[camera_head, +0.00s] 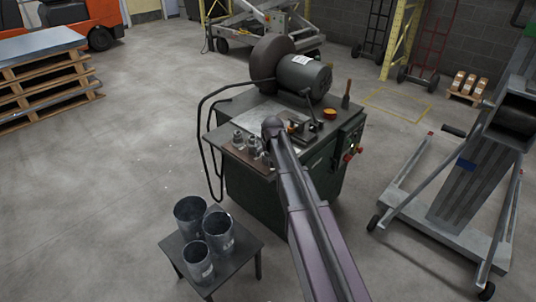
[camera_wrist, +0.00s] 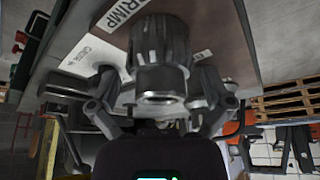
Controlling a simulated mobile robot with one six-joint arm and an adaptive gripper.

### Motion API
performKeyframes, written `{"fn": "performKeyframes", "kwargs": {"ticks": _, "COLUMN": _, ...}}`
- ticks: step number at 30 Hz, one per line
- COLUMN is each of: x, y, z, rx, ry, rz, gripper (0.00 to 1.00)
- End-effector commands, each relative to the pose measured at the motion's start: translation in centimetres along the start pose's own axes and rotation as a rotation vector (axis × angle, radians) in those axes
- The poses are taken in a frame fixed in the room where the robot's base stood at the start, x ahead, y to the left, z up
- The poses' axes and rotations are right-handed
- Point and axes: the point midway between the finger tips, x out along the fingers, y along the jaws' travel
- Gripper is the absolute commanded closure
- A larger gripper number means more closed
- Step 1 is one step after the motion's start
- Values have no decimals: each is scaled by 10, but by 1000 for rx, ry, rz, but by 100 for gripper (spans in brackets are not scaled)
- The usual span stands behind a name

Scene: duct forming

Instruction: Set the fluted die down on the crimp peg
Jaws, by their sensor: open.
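The fluted die (camera_wrist: 161,42), a dark grey ribbed cylinder with a smooth shiny collar, shows in the wrist view beside a white label reading CRIMP (camera_wrist: 118,14). My gripper (camera_wrist: 160,86) is open, with one finger on each side of the die; I cannot tell whether they touch it. The crimp peg itself is not visible, and whether the die sits fully down on it is hidden. In the head view, my arm reaches over the machine's work table and covers most of the gripper. Small metal dies (camera_head: 238,138) stand at the table's left front.
The green machine (camera_head: 258,190) carries a motor (camera_head: 303,74) and large dark wheel at the back. A lever and an orange round item (camera_head: 329,113) stand to the right. A low stand (camera_head: 240,247) with metal cans is in front left.

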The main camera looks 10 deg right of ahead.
Motion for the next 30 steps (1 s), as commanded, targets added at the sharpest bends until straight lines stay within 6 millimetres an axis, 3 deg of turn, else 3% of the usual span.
{"fn": "performKeyframes", "kwargs": {"ticks": 30, "x": -72, "y": 0, "z": -30, "rx": 0, "ry": 0, "rz": 0, "gripper": 0}}
